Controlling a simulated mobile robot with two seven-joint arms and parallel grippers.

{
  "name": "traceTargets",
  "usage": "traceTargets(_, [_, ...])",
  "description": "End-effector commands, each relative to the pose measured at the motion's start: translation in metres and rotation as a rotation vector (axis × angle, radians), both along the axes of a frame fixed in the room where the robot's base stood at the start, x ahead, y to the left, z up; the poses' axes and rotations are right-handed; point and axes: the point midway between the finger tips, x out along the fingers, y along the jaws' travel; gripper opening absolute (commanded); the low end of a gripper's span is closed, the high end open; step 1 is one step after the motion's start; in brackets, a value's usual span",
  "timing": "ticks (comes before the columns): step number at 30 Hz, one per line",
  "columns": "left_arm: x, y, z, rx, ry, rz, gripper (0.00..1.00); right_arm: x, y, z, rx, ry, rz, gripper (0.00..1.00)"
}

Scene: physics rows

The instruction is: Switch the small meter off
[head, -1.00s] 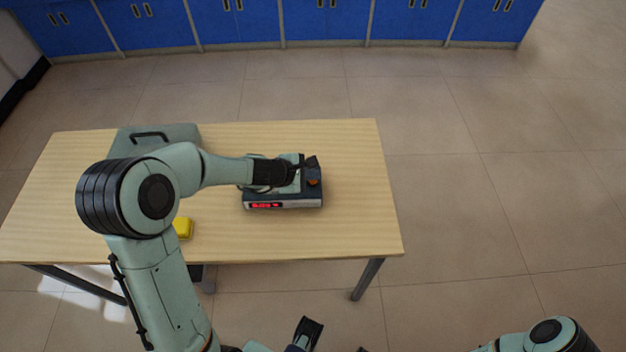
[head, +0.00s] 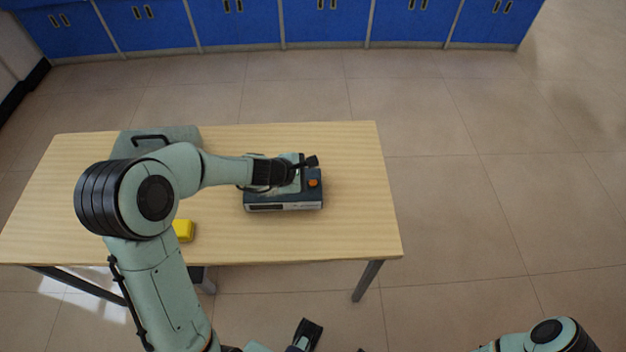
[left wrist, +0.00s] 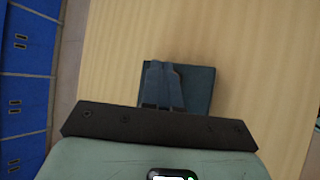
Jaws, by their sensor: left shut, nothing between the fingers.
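The small meter (head: 285,207) is a dark blue-grey box with a light front strip, at the right part of the table. Its display window on the front is dark. In the left wrist view the two fingers (left wrist: 163,68) are together, empty, in front of the meter's dark top (left wrist: 198,88). Whether they touch it I cannot tell. A dark part, perhaps my right gripper (head: 308,331), shows at the bottom edge.
The wooden table (head: 350,220) also holds a grey-green case (head: 185,134) with a black handle at the back left and a yellow object (head: 184,230), partly behind my left arm. The table's right end is clear. Blue cabinets (head: 240,25) line the far wall.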

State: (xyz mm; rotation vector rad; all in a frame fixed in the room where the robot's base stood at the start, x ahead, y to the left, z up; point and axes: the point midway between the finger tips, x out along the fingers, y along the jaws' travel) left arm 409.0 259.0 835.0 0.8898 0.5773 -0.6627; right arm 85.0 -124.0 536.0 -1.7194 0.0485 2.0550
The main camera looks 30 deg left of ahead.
Motion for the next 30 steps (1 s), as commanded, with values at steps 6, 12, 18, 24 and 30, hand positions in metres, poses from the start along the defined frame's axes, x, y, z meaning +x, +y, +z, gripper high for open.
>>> traceTargets(6, [0.0,0.0,0.0,0.0,0.001,-0.001,0.0,0.0,0.0,0.001,0.0,0.0,0.0,0.43])
traceTargets(12, [0.0,0.0,0.005,0.0,0.0,0.0,0.0,0.001,0.0,0.005,0.0,-0.001,0.0,0.43])
traceTargets(18, [0.001,0.0,0.025,0.0,-0.001,0.001,0.0,0.006,0.0,0.022,0.0,-0.008,0.0,0.43])
traceTargets(24, [0.001,0.0,0.046,0.0,-0.001,0.001,0.0,0.012,0.0,0.04,0.0,-0.015,0.0,0.43])
traceTargets(30, [0.001,0.0,0.062,0.0,-0.001,0.001,0.0,0.018,0.0,0.053,0.0,-0.021,0.0,0.43])
